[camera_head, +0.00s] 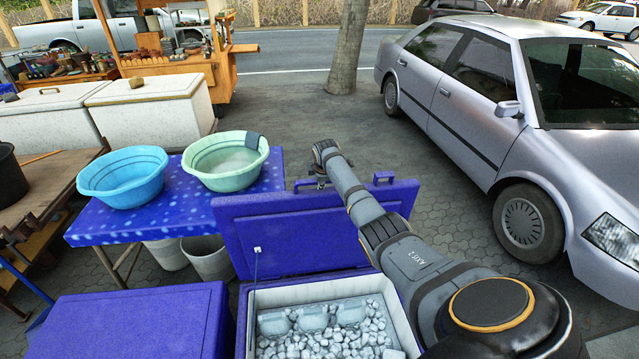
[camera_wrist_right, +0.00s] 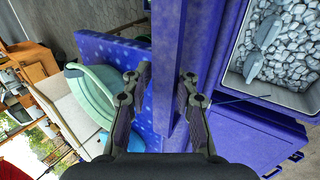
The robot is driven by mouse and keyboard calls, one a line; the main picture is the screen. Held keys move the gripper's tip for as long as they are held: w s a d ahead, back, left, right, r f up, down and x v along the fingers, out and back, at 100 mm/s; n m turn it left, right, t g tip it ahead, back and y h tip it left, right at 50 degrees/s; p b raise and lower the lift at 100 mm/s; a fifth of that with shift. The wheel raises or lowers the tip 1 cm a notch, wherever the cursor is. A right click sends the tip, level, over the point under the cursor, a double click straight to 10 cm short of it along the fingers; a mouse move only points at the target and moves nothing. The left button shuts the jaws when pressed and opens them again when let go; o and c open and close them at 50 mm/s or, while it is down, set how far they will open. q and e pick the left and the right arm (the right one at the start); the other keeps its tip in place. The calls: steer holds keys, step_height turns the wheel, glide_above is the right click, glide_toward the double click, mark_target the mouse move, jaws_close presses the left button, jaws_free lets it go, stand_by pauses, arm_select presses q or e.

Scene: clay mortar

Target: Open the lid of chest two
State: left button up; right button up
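A blue chest (camera_head: 240,338) stands at the bottom centre with its lid (camera_head: 290,235) raised upright, showing grey-white ice and several clear packets inside. A second blue chest (camera_head: 140,325) at bottom left has its lid down. No label tells me which is chest two. My right arm reaches over the open chest, its gripper near the raised lid's far top edge. In the right wrist view, the right gripper (camera_wrist_right: 162,88) has its fingers apart, on either side of the lid's edge (camera_wrist_right: 168,50). I cannot tell whether they touch it. My left gripper is out of view.
A blue table (camera_head: 150,225) behind the lid holds a blue basin (camera_head: 122,178) and a green basin (camera_head: 226,162). A silver car (camera_head: 480,100) stands at right and a tree trunk (camera_head: 348,50) at the back. Paved ground between them is clear.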

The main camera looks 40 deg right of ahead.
steer(key=shift+o, duration=1)
steer(key=shift+s+r, duration=0.1)
steer(key=shift+r, duration=0.05)
steer(key=shift+s+a, duration=0.15)
steer(key=v, duration=1.2)
steer(key=shift+a, duration=0.1)
